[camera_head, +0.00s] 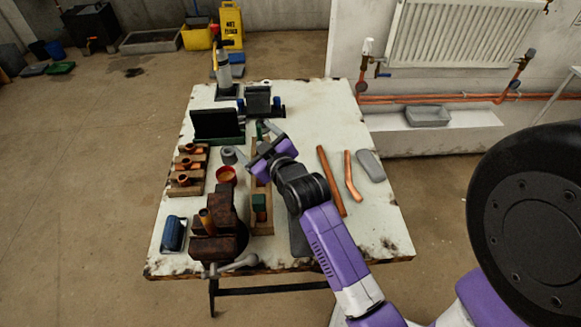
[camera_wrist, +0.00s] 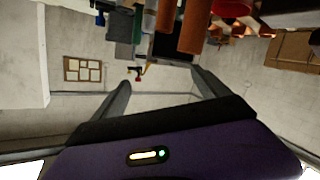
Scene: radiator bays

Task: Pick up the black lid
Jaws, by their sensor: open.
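A black flat panel (camera_head: 217,123), which looks like the black lid, stands upright in a green base on the table's left half. I cannot tell for sure that it is the lid. My gripper (camera_head: 252,141) is over the middle of the table, to the right of and a little nearer than the panel, apart from it. In the wrist view its two fingers (camera_wrist: 160,80) are spread with nothing between them. A dark shape (camera_wrist: 172,46) lies beyond the fingertips there; I cannot tell whether it is the panel.
The white table (camera_head: 300,110) holds a wooden rack (camera_head: 190,172) of copper fittings, a red-brown vise (camera_head: 222,235), a red cup (camera_head: 226,176), a wooden tray (camera_head: 262,217) and copper pipes (camera_head: 331,182). A dark block (camera_head: 258,100) stands behind. The table's back right is clear.

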